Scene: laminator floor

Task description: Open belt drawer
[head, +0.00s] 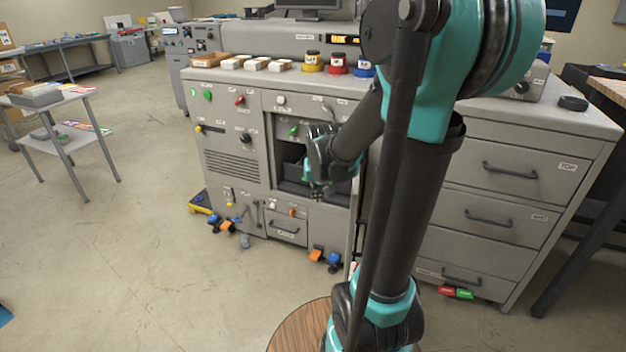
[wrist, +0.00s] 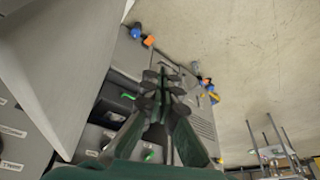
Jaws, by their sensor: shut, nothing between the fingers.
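A small grey drawer (head: 287,230) with a dark bar handle is low in the front of the grey machine in the head view. It looks shut, and its label is too small to read, so I cannot confirm it is the belt drawer. My gripper (head: 318,190) hangs in front of the machine's open dark bay, above that drawer and apart from its handle. In the wrist view my gripper (wrist: 165,75) has its fingers together with nothing between them. The arm hides part of the machine's right side.
A cabinet with large drawers (head: 490,215) stands at right. Orange and blue pedals (head: 325,257) sit on the floor below the machine. Coloured jars (head: 337,64) and small boxes (head: 255,64) line its top.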

